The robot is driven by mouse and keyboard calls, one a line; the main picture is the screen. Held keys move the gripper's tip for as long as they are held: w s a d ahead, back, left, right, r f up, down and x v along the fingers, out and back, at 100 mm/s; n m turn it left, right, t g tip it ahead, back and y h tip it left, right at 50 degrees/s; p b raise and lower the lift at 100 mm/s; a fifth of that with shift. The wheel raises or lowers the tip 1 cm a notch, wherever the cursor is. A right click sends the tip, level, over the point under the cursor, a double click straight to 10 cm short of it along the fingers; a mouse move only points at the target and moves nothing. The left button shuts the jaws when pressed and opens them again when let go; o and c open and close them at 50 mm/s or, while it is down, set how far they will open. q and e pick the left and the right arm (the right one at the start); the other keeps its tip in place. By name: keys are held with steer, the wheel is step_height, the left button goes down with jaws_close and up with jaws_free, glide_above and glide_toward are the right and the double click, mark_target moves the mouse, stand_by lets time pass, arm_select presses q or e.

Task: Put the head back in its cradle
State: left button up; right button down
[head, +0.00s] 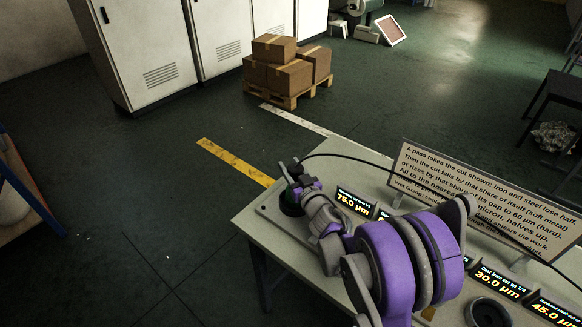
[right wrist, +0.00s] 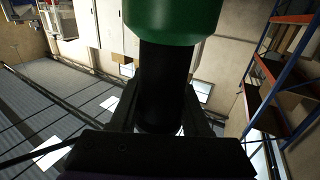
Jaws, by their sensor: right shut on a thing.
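The head shows in the right wrist view as a black cylinder (right wrist: 165,85) with a wide green end (right wrist: 168,18). My right gripper (right wrist: 160,120) is shut around the black part. In the head view this gripper (head: 296,178) is over the near left corner of the bench, with the green end (head: 291,203) low beside it. A black cable (head: 345,156) runs from there to the right. A grey plate (head: 268,213) lies on the bench under the green end; whether they touch I cannot tell. I cannot make out the cradle. My left gripper is out of view.
The bench (head: 248,222) carries small lit displays (head: 352,202) and a raised text sign (head: 480,190). A dark round piece (head: 488,312) is near the bottom edge. Boxes on a pallet (head: 288,75) and white cabinets (head: 150,60) stand beyond, with open floor between.

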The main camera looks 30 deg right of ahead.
steer(key=shift+f, duration=0.1)
steer(key=shift+c, duration=1.8)
jaws_free()
